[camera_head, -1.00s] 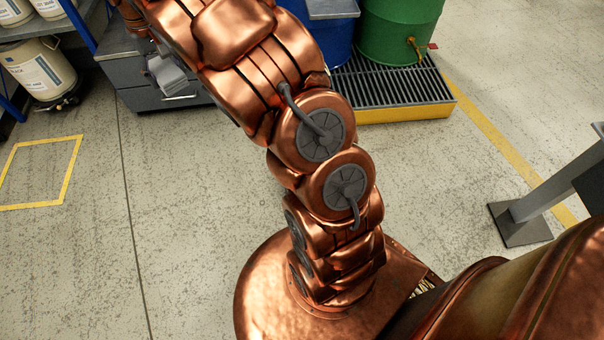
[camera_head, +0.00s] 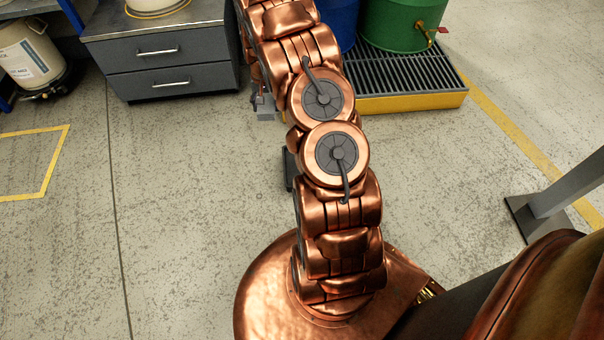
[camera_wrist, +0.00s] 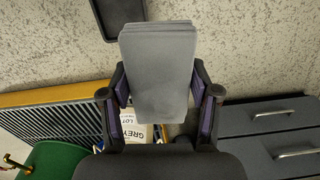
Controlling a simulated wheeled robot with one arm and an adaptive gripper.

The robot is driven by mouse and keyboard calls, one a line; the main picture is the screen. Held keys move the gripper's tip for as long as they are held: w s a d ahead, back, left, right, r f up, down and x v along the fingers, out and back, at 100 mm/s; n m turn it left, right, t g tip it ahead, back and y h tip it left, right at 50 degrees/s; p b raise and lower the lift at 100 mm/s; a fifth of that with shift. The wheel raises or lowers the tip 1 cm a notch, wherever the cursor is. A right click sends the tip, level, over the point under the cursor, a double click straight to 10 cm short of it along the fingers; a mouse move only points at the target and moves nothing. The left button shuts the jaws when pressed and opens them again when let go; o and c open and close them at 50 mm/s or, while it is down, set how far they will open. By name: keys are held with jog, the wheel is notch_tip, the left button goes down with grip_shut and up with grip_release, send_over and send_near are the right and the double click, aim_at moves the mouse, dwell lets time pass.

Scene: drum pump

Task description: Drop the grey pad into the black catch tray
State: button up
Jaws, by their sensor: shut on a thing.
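In the wrist view my gripper (camera_wrist: 159,82) is shut on the grey pad (camera_wrist: 158,60), a flat stack of grey layers between the two fingers. The head view shows a small part of the pad (camera_head: 265,114) left of my arm, with my gripper mostly hidden. The black catch tray (camera_wrist: 120,16) lies on the floor, cut off by the top edge of the wrist view, beyond the pad's far end. In the head view a dark edge that looks like the tray (camera_head: 288,168) shows beside my arm, which hides the rest.
A grey drawer cabinet (camera_head: 172,68) stands at the back left. Green (camera_head: 400,25) and blue (camera_head: 336,28) drums stand on a yellow grated pallet (camera_head: 410,102) behind my arm. A grey post (camera_head: 545,210) stands at the right.

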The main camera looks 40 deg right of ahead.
jog(key=shift+s+d+f+m+b, duration=0.65)
jog(key=shift+s+d+f+b, duration=0.9)
jog(key=shift+f, duration=3.05)
jog(key=shift+s+d+f+m+b, duration=0.7)
jog(key=shift+s+d+f+b, duration=0.8)
jog(key=shift+f, duration=3.05)
jog(key=shift+s+d+f+m+b, duration=0.65)
jog(key=shift+s+d+f+b, duration=0.85)
jog(key=shift+f, duration=3.1)
jog(key=shift+s+d, duration=0.1)
jog(key=shift+d, duration=0.1)
jog(key=o, duration=1.1)
jog(key=shift+r, duration=0.15)
jog(key=shift+r, duration=5.9)
